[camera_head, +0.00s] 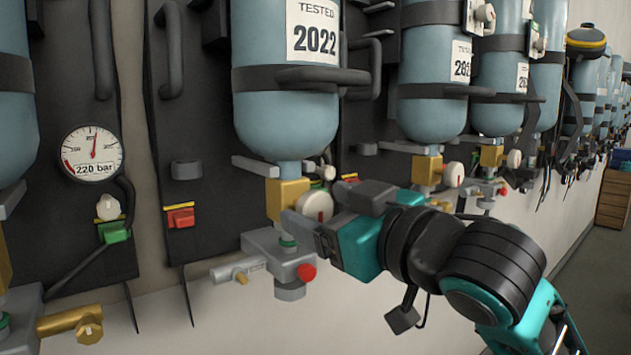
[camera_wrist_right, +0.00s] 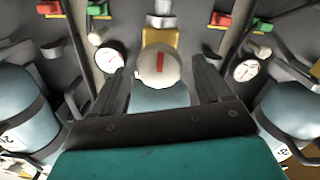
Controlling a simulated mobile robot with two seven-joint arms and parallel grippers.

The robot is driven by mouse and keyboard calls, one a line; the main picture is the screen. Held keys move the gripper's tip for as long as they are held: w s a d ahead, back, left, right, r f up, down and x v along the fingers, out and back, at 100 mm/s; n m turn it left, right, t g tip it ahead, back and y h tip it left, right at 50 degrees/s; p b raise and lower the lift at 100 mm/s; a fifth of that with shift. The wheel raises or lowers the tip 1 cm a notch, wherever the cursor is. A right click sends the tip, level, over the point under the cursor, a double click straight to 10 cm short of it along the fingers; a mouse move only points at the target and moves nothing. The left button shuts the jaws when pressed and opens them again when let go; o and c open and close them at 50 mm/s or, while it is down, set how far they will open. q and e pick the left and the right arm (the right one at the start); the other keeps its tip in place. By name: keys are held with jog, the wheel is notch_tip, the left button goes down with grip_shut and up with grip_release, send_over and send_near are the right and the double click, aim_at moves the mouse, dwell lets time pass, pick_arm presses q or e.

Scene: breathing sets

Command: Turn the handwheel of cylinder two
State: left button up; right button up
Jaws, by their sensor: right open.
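A pale blue cylinder (camera_head: 286,112) labelled "TESTED 2022" hangs valve-down on a dark back plate. Below it is a brass valve (camera_head: 284,196) with a round white handwheel (camera_head: 314,206) on its right side. My right gripper (camera_head: 302,232) is at this handwheel, which is partly hidden by it in the head view. In the wrist view, my right gripper (camera_wrist_right: 159,72) is open, with one finger on each side of the white handwheel (camera_wrist_right: 150,72), which carries a red mark. Gaps show between the fingers and the wheel; contact does not show. My left gripper is out of view.
More cylinders (camera_head: 432,90) with valves run along the wall to the right. A grey valve block (camera_head: 262,243) with a red knob (camera_head: 306,272) sits just below the gripper. The floor at lower right is open.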

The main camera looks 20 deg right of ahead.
jog(key=shift+x, duration=1.1)
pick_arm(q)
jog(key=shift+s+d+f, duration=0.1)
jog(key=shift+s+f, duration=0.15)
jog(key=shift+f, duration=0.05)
pick_arm(e)
jog(key=shift+s, duration=0.1)
jog(key=c, duration=1)
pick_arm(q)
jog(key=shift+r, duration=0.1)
pick_arm(e)
jog(key=shift+o, duration=0.2)
